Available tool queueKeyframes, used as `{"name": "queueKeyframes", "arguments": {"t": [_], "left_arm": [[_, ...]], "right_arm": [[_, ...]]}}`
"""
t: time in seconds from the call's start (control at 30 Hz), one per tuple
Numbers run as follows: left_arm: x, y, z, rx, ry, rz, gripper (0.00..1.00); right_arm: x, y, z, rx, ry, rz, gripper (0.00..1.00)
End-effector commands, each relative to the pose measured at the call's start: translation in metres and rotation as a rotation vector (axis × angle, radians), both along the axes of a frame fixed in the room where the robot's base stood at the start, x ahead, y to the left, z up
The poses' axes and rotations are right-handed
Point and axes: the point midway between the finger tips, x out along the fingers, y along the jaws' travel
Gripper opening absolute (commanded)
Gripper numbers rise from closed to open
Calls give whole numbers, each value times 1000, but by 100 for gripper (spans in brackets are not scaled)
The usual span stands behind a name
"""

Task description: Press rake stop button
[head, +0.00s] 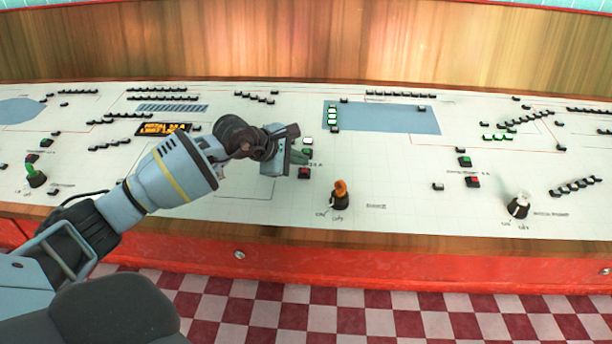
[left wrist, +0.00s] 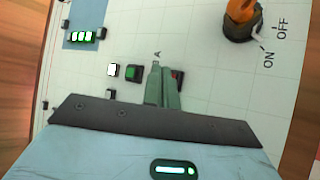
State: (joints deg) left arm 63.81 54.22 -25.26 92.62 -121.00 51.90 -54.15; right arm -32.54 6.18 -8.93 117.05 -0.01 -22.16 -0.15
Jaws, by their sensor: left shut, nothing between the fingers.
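My left gripper (head: 297,154) is shut and empty, its green-grey fingers reaching down over the control panel (head: 410,200). In the left wrist view the closed fingers (left wrist: 164,85) lie between a green button (left wrist: 133,72) and a red button (left wrist: 178,77), partly covering the red one. Whether the fingertips touch the red button cannot be told. In the head view the nearby red button's dark housing (head: 304,172) shows just below the gripper. Its label is partly hidden and too small to read, so I cannot confirm which is the rake stop button. My right gripper is not in view.
An orange-handled ON/OFF switch (head: 340,190) stands right of the gripper. Another red button (head: 473,181) and a white-handled switch (head: 519,205) are farther right. The panel's wooden front edge (head: 400,240) runs below.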

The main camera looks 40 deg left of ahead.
Motion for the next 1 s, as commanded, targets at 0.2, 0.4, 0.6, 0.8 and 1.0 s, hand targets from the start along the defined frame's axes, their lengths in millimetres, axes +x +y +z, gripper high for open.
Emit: {"name": "queueKeyframes", "arguments": {"t": [0.2, 0.4, 0.6, 0.8, 1.0], "left_arm": [[1, 1, -4, -1, -1, 0, 0], [1, 0, -4, -1, -1, 0, 0], [1, 0, -4, -1, -1, 0, 0], [1, 0, -4, -1, -1, 0, 0], [1, 0, -4, -1, -1, 0, 0]], "right_arm": [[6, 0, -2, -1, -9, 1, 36], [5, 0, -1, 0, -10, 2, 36], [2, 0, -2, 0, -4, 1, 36], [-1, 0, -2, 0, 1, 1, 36], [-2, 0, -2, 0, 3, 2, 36]]}}
